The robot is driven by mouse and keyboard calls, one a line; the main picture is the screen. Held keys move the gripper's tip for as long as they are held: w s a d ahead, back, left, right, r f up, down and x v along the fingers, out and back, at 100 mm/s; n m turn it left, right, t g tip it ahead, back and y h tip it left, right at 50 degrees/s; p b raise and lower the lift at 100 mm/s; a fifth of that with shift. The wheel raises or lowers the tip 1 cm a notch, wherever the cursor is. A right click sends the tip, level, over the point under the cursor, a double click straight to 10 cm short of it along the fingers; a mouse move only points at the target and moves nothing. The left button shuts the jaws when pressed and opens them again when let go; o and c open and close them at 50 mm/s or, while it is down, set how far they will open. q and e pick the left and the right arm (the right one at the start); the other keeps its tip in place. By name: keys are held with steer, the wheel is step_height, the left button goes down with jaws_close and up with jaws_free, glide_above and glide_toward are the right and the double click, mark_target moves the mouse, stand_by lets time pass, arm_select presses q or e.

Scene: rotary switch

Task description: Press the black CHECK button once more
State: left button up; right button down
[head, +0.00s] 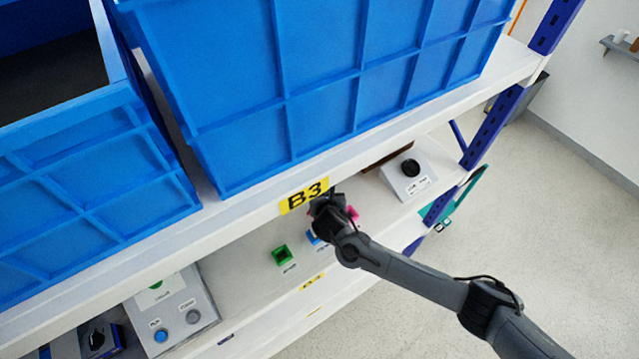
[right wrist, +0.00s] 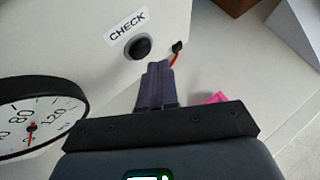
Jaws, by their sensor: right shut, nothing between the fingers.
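The black CHECK button (right wrist: 138,48) sits on a white panel (right wrist: 70,30) in the right wrist view, under a label (right wrist: 129,26) reading CHECK. My right gripper (right wrist: 159,66) is shut and empty, with its tips just below and to the right of the button. I cannot tell how much depth separates the tips from the panel. In the head view my right gripper (head: 326,203) is in front of the shelf edge by the B3 label, and the CHECK button cannot be made out there. My left gripper is not in view.
A round dial gauge (right wrist: 35,118) is at the left in the right wrist view, a red lead with a black end (right wrist: 177,46) right of the button. On the head view's lower shelf stand a green-framed box (head: 282,256) and a black-knob box (head: 408,178). Blue crates (head: 330,70) fill the shelf above.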

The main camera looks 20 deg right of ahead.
stand_by(0.7)
steer(key=shift+w+a, duration=0.1)
steer(key=shift+w, duration=0.3)
stand_by(0.3)
steer(key=shift+w+a, duration=0.15)
steer(key=shift+w, duration=0.25)
stand_by(0.5)
steer(key=shift+s, duration=0.1)
steer(key=shift+s+r+p, duration=0.15)
steer(key=shift+s+p, duration=0.1)
steer(key=shift+p, duration=0.25)
steer(key=shift+s+d+p, duration=0.2)
steer(key=shift+s+p, duration=0.1)
steer(key=shift+p, duration=0.05)
steer(key=shift+s, duration=0.1)
